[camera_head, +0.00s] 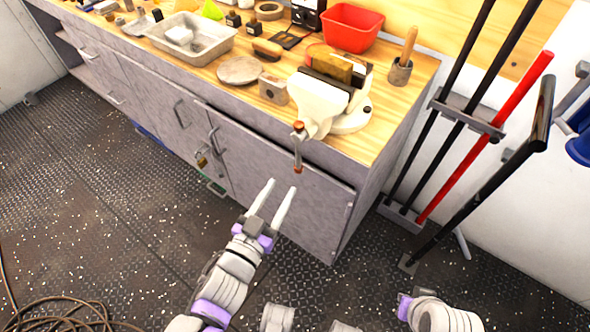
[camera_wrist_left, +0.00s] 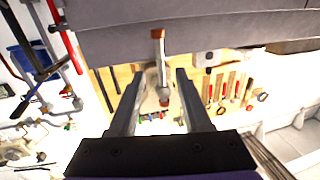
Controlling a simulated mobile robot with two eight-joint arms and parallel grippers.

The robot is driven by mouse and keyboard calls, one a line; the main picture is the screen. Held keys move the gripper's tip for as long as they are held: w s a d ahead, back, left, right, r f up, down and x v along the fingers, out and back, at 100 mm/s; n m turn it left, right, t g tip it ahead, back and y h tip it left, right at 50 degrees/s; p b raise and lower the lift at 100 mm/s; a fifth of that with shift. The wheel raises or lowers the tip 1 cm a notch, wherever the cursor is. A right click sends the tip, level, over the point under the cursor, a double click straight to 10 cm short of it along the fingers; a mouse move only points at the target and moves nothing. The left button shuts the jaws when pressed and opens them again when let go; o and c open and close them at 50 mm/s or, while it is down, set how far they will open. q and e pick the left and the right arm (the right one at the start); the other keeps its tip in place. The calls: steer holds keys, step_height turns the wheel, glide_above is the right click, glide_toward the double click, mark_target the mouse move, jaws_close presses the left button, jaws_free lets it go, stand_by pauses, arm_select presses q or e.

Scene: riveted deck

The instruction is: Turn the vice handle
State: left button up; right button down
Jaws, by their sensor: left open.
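The white vice (camera_head: 322,104) is mounted at the right front corner of the wooden bench top. Its handle (camera_head: 298,150) is a thin metal bar with orange-brown ends, hanging roughly upright in front of the bench's front face. My left gripper (camera_head: 282,185) is open and empty, just below and in front of the handle's lower end, apart from it. In the left wrist view the handle (camera_wrist_left: 162,68) lines up with the gap between the two fingers (camera_wrist_left: 160,73). Of my right arm, only a white and purple part shows at the lower right; its gripper is out of view.
The grey cabinet (camera_head: 290,210) stands close behind my left gripper. Long-handled tools stand in a rack (camera_head: 467,115) at right. A cable (camera_head: 65,318) lies on the floor.

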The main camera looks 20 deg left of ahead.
mark_target(297, 161)
arm_select(q)
steer(key=w, duration=0.3)
steer(key=w+d+b, duration=0.1)
steer(key=w, duration=0.6)
steer(key=shift+w+d+b, duration=0.3)
steer(key=shift+w+b, duration=0.05)
jaws_close()
stand_by(1.0)
